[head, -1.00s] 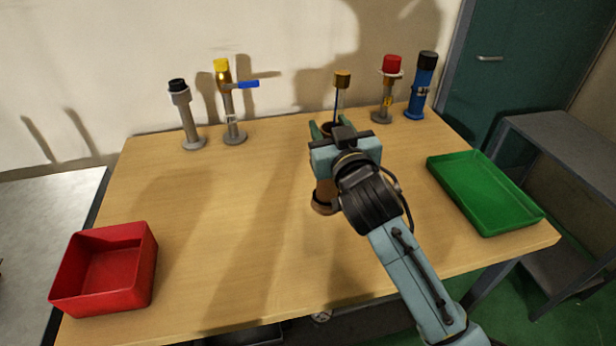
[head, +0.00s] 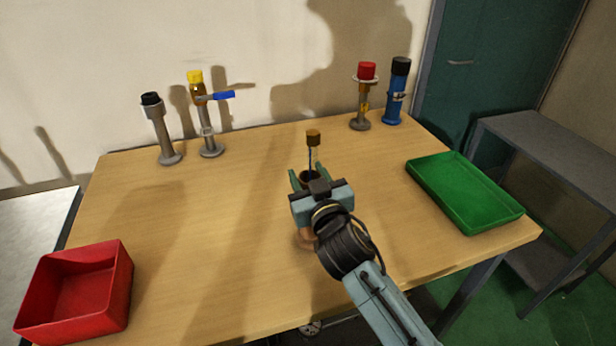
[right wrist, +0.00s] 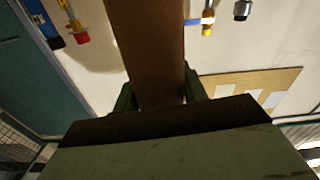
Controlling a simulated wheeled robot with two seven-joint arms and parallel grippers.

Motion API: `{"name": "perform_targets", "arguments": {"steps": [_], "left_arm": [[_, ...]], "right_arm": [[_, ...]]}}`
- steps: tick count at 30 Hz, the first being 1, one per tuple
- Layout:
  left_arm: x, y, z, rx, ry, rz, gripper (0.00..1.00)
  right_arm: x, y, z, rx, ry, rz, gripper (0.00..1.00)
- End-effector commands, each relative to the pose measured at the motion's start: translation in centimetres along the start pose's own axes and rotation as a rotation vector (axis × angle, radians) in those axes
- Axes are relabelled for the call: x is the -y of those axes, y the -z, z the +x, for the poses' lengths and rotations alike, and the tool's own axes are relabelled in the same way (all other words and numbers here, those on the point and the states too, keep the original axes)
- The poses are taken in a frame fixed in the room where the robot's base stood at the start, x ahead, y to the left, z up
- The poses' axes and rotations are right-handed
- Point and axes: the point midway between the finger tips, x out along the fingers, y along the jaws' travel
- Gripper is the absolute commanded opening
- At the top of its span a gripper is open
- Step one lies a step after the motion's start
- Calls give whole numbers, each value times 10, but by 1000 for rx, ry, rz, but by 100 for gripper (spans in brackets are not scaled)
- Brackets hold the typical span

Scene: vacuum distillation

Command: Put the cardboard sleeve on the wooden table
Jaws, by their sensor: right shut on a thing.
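The brown cardboard sleeve (right wrist: 148,50) shows as a long brown piece between the green fingers in the right wrist view. In the head view my right gripper (head: 309,180) is shut on it, over the middle of the wooden table (head: 210,230). The sleeve's round upper rim (head: 310,177) shows between the fingers, and a blurred brown part (head: 304,238) shows below the gripper. A thin blue rod with a brownish-gold cap (head: 313,138) stands up at the rim. I cannot tell whether the sleeve touches the table. My left gripper is out of view.
A red bin (head: 75,290) is at the front left and a green tray (head: 465,195) at the right. Black-capped (head: 162,130) and yellow-capped (head: 203,115) stands are at the back left. Red-capped (head: 365,95) and blue (head: 397,90) ones are at the back right. The left-middle table is clear.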

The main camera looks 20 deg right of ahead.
Motion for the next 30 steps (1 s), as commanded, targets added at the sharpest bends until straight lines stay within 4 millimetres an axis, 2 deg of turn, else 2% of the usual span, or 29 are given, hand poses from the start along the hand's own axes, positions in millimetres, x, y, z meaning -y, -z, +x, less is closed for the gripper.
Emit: {"name": "perform_targets", "arguments": {"steps": [5,6,11,22,26,30], "left_arm": [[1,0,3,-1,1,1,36],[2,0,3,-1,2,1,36],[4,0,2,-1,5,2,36],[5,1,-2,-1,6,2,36],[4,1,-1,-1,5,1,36],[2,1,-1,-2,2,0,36]], "right_arm": [[0,-3,0,-2,0,0,0],[0,-4,0,1,0,0,45],[0,-3,0,1,0,-1,64],[0,2,0,1,0,-1,64],[0,-1,-19,4,1,1,64],[0,-1,-47,4,1,2,64]]}}
